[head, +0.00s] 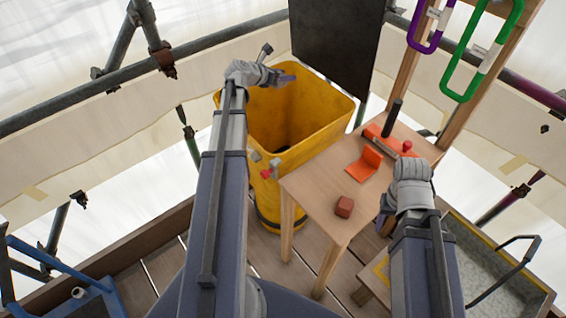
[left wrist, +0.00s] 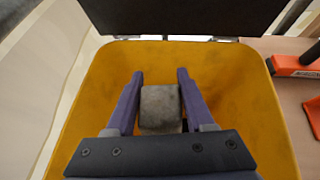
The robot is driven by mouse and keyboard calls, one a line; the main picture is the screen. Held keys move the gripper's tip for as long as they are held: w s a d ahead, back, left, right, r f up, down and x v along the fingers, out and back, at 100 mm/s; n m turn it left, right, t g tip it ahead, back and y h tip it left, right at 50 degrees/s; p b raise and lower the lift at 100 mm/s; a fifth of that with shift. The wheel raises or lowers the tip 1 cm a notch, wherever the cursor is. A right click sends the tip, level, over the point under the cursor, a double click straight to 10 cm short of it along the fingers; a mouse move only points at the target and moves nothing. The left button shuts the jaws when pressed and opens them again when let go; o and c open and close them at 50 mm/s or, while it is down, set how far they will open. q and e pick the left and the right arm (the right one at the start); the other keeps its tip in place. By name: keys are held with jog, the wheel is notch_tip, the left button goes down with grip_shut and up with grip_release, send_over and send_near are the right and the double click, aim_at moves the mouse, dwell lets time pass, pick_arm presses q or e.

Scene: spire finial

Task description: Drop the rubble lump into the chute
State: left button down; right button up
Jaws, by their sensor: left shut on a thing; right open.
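My left gripper (head: 288,79) is over the mouth of the yellow chute (head: 258,175), towards its far side. In the left wrist view, the left gripper (left wrist: 160,75) is shut on the grey, blocky rubble lump (left wrist: 159,108), with a purple finger on either side. The yellow chute's inner wall (left wrist: 235,100) surrounds the lump in that view. The lump cannot be made out in the head view. My right gripper (head: 384,212) is open beside the right edge of the wooden table, partly hidden by its wrist.
The wooden table (head: 318,191) stands right of the chute. It holds a reddish-brown block (head: 344,206), an orange folded piece (head: 365,165) and an orange-red tool (head: 393,140). A black panel (head: 336,40) rises behind the chute. A grey tray (head: 500,265) is at lower right.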

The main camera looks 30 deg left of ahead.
pick_arm(q)
notch_tip(320, 180, down, 2)
jog(key=shift+f+b, duration=0.1)
jog(key=shift+b, duration=0.25)
pick_arm(e)
notch_tip(320, 180, down, 2)
jog(key=shift+f, duration=0.1)
pick_arm(q)
notch_tip(320, 180, down, 6)
jog(key=b, duration=0.6)
pick_arm(e)
notch_tip(320, 180, down, 6)
jog(key=shift+r, duration=0.1)
pick_arm(q)
jog(key=shift+c, duration=1)
grip_release()
jog(key=shift+s+r, duration=0.15)
jog(key=shift+r, duration=0.05)
pick_arm(e)
jog(key=shift+r, duration=0.1)
